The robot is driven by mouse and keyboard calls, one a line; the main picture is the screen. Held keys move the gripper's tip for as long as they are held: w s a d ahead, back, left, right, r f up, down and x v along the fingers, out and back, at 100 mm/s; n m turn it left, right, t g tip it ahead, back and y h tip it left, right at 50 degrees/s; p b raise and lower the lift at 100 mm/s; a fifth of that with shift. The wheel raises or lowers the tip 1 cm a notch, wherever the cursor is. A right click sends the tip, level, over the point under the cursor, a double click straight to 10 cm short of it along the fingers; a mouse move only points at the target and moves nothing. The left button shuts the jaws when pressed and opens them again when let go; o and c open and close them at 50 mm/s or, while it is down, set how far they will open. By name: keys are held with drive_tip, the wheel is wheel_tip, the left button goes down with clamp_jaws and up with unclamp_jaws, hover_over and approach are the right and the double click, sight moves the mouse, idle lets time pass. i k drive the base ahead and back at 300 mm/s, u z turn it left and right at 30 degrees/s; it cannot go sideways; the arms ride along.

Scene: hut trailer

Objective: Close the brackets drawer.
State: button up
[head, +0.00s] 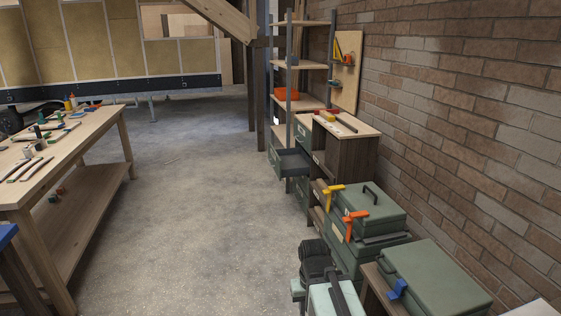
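A dark green drawer (293,163) stands pulled out from the lower part of the shelf and cabinet row along the right wall. Its inside looks dark, and I cannot see any contents or read a label. Other green drawer fronts beside it are partly hidden by the wooden cabinet and the edge of the row. Black and pale green parts that look like my own arm show at the bottom centre, well short of the open drawer. No gripper fingers can be made out there.
A wooden workbench (75,140) with several tools stands on the left. Green cases (368,207) with yellow and orange clamps and another green case (435,280) line the right side. The concrete floor (190,200) between is clear up to the open drawer.

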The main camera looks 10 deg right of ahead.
sight(292, 161)
drive_tip(key=z, duration=0.1)
drive_tip(key=i, duration=1.65)
drive_tip(key=u, duration=0.05)
